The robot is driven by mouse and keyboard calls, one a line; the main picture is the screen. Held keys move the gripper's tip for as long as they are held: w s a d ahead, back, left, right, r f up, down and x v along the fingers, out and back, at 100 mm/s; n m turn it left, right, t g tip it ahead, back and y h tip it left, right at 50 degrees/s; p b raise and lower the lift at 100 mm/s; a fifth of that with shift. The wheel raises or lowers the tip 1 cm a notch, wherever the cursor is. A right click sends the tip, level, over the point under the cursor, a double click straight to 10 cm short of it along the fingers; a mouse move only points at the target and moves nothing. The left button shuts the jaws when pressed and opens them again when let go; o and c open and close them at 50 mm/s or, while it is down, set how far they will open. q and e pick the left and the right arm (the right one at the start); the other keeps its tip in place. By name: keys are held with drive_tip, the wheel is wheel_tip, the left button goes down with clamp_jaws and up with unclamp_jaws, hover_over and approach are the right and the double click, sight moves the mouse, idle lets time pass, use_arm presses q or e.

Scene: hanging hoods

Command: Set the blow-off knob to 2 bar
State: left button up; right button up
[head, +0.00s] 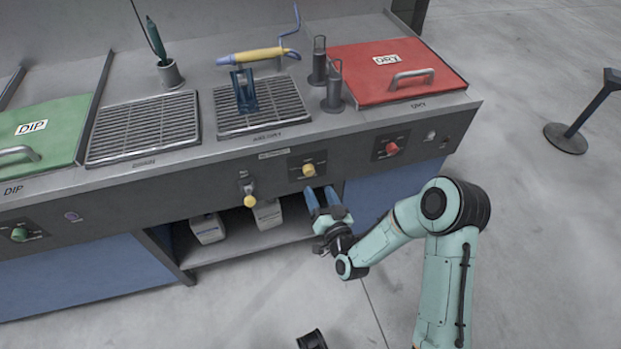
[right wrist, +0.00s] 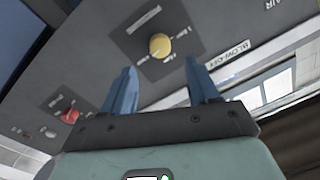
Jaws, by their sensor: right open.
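The blow-off knob (head: 308,170) is a round yellow knob on a dark square plate on the bench's front panel. In the right wrist view the yellow knob (right wrist: 160,45) sits on its plate with small scale marks around it, too small to read; its setting cannot be told. The BLOW-OFF label (right wrist: 228,55) is beside the plate. My right gripper (head: 320,191) is open and empty, with blue fingers just below and in front of the knob, apart from it. In the wrist view the two fingertips (right wrist: 161,68) stand either side of the knob's line.
A second yellow knob (head: 249,200) is left of the blow-off knob, and a red knob (head: 392,149) is to the right. A green knob (head: 19,235) is far left. White containers (head: 207,228) stand on the shelf below. A barrier post (head: 566,138) stands right.

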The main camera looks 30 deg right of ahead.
sight(310, 174)
drive_tip(key=w, duration=0.4)
drive_tip(key=w+d, duration=0.1)
drive_tip(key=w, duration=0.1)
drive_tip(key=shift+w+d+b, duration=0.1)
drive_tip(key=shift+w+b, duration=0.2)
drive_tip(key=shift+w, duration=0.05)
use_arm(q)
drive_tip(key=shift+w+a+f, duration=0.3)
drive_tip(key=shift+w+f, duration=0.1)
drive_tip(key=shift+w, duration=0.1)
use_arm(e)
drive_tip(key=c, duration=1)
drive_tip(key=shift+c, duration=0.2)
use_arm(q)
drive_tip(key=shift+w+f, duration=0.1)
